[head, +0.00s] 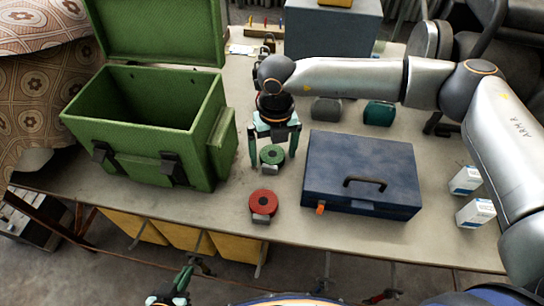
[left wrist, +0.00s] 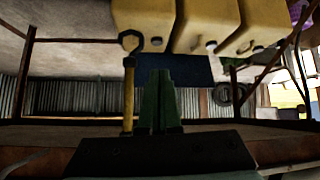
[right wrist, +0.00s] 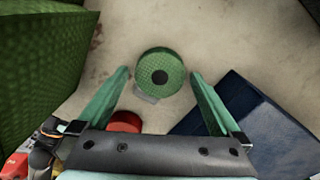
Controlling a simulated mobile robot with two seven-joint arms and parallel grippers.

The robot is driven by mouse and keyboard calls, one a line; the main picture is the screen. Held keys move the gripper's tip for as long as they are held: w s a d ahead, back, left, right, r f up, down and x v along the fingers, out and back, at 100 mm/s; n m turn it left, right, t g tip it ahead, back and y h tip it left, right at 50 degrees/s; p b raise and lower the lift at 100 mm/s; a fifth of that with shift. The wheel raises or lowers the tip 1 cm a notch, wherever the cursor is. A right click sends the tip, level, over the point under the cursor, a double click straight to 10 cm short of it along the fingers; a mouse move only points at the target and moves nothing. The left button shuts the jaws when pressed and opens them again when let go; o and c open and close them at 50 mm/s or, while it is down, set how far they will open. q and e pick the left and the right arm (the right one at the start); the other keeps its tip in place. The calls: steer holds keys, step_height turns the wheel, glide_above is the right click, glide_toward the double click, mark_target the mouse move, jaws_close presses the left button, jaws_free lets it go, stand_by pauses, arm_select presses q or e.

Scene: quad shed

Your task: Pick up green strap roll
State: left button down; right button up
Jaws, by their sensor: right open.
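The green strap roll (head: 271,154) lies flat on the table between the green box and the blue case. In the right wrist view the roll (right wrist: 168,62) is a textured green disc with a dark centre hole, just ahead of the fingertips. My right gripper (head: 273,160) points down above the roll, open, with one finger to each side. In the right wrist view its fingertips (right wrist: 160,73) stand apart from the roll, with table showing on both sides. My left gripper (head: 182,277) is low at the front, off the table; its fingers (left wrist: 160,75) are together and empty.
A red strap roll (head: 263,203) lies just in front of the green one. The open green box (head: 150,150) stands left, the closed blue case (head: 362,172) right. Two white cartons (head: 475,212) sit at the far right. Grey and green items (head: 378,113) lie behind the case.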

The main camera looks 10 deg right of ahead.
mark_target(273, 154)
steer(key=shift+c, duration=0.4)
steer(key=shift+r, duration=0.1)
steer(key=c, duration=1.3)
steer(key=shift+r, duration=0.5)
step_height(273, 154, up, 2)
steer(key=shift+w+r, duration=0.1)
steer(key=shift+r, duration=0.1)
steer(key=shift+w+d+r, duration=0.3)
steer(key=shift+w+r, duration=1.3)
steer(key=shift+w, duration=0.65)
steer(key=shift+w+d+r, duration=0.3)
steer(key=shift+w+r, duration=1.25)
steer(key=shift+w, duration=0.7)
steer(key=shift+w+d+r, duration=0.3)
steer(key=shift+w+r, duration=1.3)
steer(key=shift+w, duration=0.65)
